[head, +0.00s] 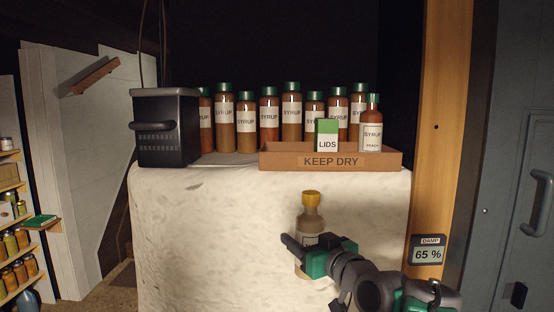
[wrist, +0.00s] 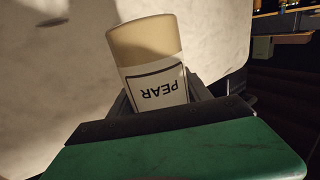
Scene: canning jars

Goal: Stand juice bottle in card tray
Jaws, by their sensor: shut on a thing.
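The juice bottle (head: 311,222) has a yellow cap and a pale tan body. My gripper (head: 304,243) is shut on it, holding it about upright in front of the white block, below its top. In the wrist view the bottle (wrist: 152,50) shows a label reading PEAR between the fingers. The card tray (head: 275,162) is brown, marked KEEP DRY, and sits at the front right of the white top. A LIDS box (head: 327,137) and a peach syrup bottle (head: 371,130) stand in it. The tray's floor is hidden by its front wall.
Several green-capped syrup bottles (head: 246,124) stand in a row behind the tray. A black metal box (head: 167,127) stands at the left of the white block (head: 215,215). A wooden post (head: 446,130) with a damp meter (head: 428,250) rises on the right.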

